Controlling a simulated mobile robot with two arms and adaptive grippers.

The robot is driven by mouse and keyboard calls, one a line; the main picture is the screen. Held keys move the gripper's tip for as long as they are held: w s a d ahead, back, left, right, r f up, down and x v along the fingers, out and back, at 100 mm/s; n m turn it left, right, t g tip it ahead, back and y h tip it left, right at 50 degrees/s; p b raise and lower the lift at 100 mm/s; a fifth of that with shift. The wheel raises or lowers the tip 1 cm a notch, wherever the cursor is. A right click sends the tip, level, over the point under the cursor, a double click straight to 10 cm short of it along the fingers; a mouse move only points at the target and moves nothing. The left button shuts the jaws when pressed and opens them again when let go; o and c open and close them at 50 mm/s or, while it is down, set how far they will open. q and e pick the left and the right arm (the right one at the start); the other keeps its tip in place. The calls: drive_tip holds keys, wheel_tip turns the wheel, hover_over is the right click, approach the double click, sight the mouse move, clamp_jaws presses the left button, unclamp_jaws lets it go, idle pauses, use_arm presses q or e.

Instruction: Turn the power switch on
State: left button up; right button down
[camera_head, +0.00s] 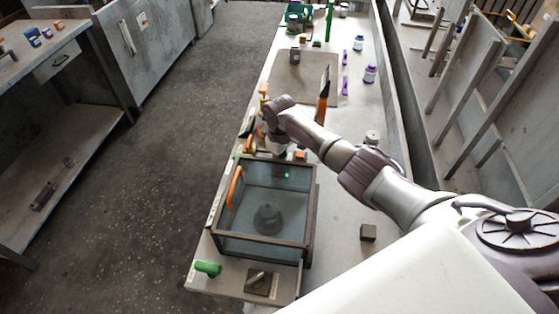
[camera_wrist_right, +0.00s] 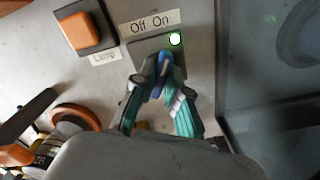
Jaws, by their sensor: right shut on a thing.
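The power switch is a small blue lever (camera_wrist_right: 163,66) on a grey plate in the right wrist view, under an "Off On" label (camera_wrist_right: 150,22). A small lamp (camera_wrist_right: 175,39) beside it, near the "On" side, glows white-green. My right gripper (camera_wrist_right: 162,88) is shut on the lever, with a teal-padded finger on each side of it. Its fingers cover the lower part of the lever. In the head view, my right arm reaches down just behind the glass-walled box (camera_head: 308,205), and the switch is not clearly visible there. My left gripper is not in view.
An orange "Lamp" switch (camera_wrist_right: 85,32) sits left of the power switch. The glass box has an orange handle (camera_head: 235,187) and a dark round part (camera_head: 267,217) inside. An orange ring (camera_wrist_right: 75,115) lies lower left in the wrist view. Bottles (camera_head: 370,74) stand farther along the bench.

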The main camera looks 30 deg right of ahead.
drive_tip(key=c, duration=1.2)
unclamp_jaws()
wheel_tip(320, 180, up, 12)
drive_tip(key=shift+r, duration=0.1)
